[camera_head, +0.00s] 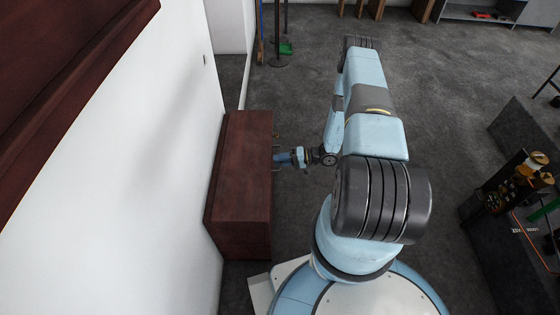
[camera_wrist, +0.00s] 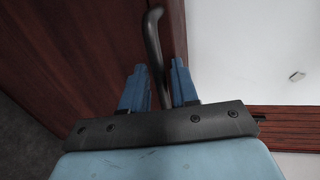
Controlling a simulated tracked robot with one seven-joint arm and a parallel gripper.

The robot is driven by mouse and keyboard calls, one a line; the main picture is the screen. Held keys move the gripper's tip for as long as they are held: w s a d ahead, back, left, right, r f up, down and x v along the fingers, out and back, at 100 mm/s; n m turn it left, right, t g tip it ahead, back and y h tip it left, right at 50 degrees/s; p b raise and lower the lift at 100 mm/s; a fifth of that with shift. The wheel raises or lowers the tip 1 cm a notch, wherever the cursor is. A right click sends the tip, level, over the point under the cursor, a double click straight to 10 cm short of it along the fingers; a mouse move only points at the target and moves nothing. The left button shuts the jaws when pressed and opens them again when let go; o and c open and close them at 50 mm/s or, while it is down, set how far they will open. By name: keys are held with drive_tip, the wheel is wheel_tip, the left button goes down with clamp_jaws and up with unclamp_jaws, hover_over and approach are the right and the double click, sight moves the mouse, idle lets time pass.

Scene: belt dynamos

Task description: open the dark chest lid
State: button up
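The dark chest (camera_head: 240,205) is reddish-brown wood and stands against the white wall in the head view. Its lid (camera_head: 246,150) looks shut. My gripper (camera_head: 280,158) is at the chest's right side, near the top edge. In the wrist view, a dark curved handle (camera_wrist: 153,40) on the chest front (camera_wrist: 75,60) passes between the two blue fingers of my gripper (camera_wrist: 158,88). Gaps show on both sides of the handle, so the fingers are open around it. The handle's lower end is hidden behind the gripper's mount.
The white wall (camera_head: 150,150) rises directly behind the chest. Grey floor (camera_head: 300,220) is clear around the chest's front. A dark bench (camera_head: 520,245) with brass machinery stands at the right. Poles and a green dustpan (camera_head: 286,48) are at the back.

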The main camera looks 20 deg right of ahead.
drive_tip(key=shift+c, duration=0.3)
clamp_jaws()
